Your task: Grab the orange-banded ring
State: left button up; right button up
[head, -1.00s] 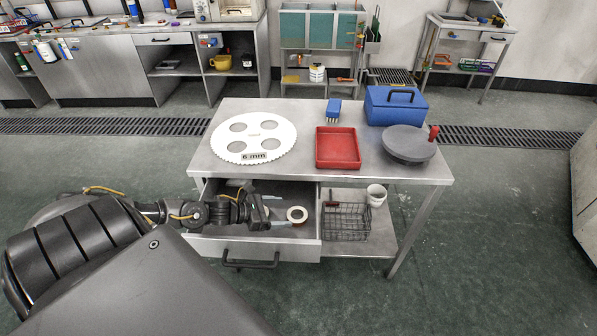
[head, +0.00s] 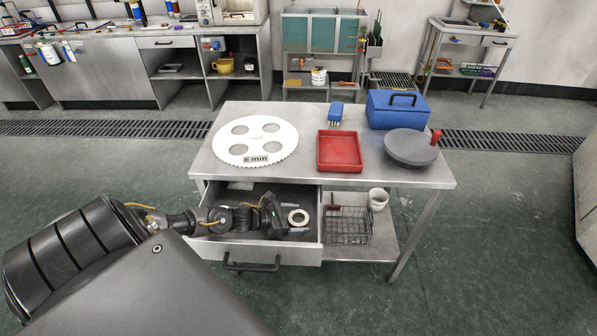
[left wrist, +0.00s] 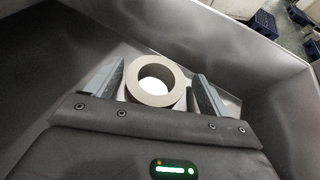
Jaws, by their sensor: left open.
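A pale ring (head: 298,217) lies in the open drawer (head: 215,245) of the metal table. In the left wrist view the ring (left wrist: 147,96) looks beige-grey, with a wide hole; I cannot make out an orange band on it. My left gripper (head: 287,228) is inside the drawer, just left of the ring in the head view. It is open and empty. In the left wrist view its two fingers stand either side of the ring, with gaps visible; whether they reach down around it I cannot tell. My right gripper is not in view.
On the tabletop are a toothed white disc (head: 255,157), a red tray (head: 339,168), a blue box (head: 396,119) and a grey round plate (head: 411,149). A wire basket (head: 347,238) and a white cup (head: 378,200) stand on the lower shelf. The drawer walls enclose my gripper.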

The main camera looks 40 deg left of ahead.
aim_at(299, 212)
pick_arm(q)
jog(key=shift+w+d+f, duration=0.25)
jog(key=shift+w+d, duration=0.05)
jog(key=shift+w, duration=0.3)
jog(key=c, duration=1)
jog(key=shift+r, duration=0.1)
jog(key=shift+c, duration=0.2)
jog(key=shift+r, duration=0.45)
jog(key=shift+s+r, duration=0.2)
jog(key=shift+r, duration=1.05)
jog(key=s+d+r, duration=0.2)
jog(key=s+r, duration=0.7)
jog(key=s, duration=0.4)
jog(key=shift+s+r, duration=0.25)
